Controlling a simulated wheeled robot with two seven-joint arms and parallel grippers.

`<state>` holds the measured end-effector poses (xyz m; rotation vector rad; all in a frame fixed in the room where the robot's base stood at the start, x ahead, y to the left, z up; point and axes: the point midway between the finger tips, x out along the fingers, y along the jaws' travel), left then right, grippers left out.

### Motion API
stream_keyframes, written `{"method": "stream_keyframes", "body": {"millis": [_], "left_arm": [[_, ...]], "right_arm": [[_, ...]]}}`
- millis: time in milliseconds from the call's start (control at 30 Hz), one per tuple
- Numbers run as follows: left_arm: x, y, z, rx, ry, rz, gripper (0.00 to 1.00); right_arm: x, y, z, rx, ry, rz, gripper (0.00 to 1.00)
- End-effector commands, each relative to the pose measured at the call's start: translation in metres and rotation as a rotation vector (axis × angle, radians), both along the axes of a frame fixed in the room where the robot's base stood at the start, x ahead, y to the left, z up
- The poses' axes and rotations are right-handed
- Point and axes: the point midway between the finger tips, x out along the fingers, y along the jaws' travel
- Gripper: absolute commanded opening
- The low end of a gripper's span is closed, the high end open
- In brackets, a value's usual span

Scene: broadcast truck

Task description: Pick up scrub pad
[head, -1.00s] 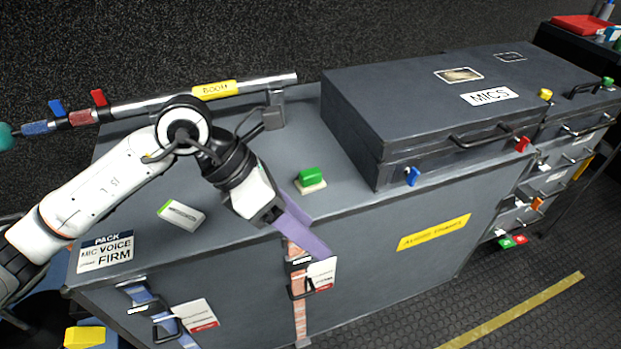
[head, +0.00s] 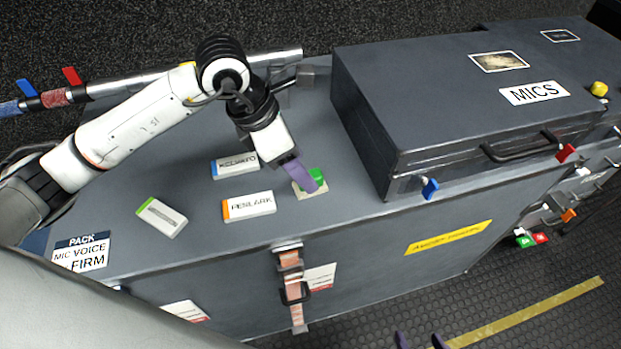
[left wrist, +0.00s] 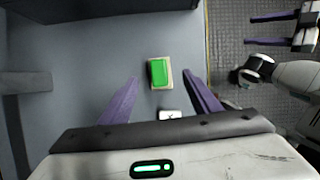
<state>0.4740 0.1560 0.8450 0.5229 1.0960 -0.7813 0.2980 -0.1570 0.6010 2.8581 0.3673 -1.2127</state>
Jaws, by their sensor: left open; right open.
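The scrub pad is a small green block (head: 315,178) on a pale beige base, lying on the grey case top left of the MICS case. In the left wrist view the scrub pad (left wrist: 159,72) lies ahead, between my left fingertips. My left gripper (head: 304,177) is open, its purple fingers pointing down over the pad and partly hiding it; contact cannot be told. My right gripper (head: 420,341) shows only purple fingertips at the bottom edge, apart and empty, away from the pad.
The dark MICS case (head: 460,110) stands just right of the pad. White boxes lie left of it: PENLARK (head: 249,206), one with a blue end (head: 236,165) and one with a green end (head: 161,217). A boom pole (head: 130,86) runs along the back.

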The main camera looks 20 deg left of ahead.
Motion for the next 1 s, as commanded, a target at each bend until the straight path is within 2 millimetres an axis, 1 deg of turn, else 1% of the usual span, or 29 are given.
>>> {"method": "stream_keyframes", "body": {"millis": [300,433,633,767,800,900,1000], "left_arm": [[0.011,-0.015,-0.039,-0.001,0.003,-0.001,0.57],[0.013,-0.017,-0.047,-0.001,0.001,-0.002,0.57],[0.014,-0.017,-0.047,0.000,0.000,-0.001,0.57],[0.014,-0.017,-0.047,0.000,0.000,-0.001,0.35],[0.014,-0.016,-0.047,0.000,0.000,-0.001,0.28],[0.014,-0.016,-0.046,0.000,0.000,-0.001,0.13],[0.014,-0.016,-0.046,-0.001,-0.001,-0.001,0.13]], "right_arm": [[0.002,0.000,0.005,0.002,-0.006,-0.001,0.53],[0.005,0.000,0.006,0.002,-0.011,-0.002,0.53],[0.007,0.000,0.006,0.002,-0.014,-0.002,0.53],[0.007,-0.001,0.006,0.001,-0.013,-0.002,0.53],[0.007,-0.001,0.006,0.001,-0.013,-0.002,0.53],[0.006,-0.001,0.006,0.001,-0.013,-0.002,0.53],[0.006,-0.001,0.006,0.001,-0.012,-0.002,0.53]]}}
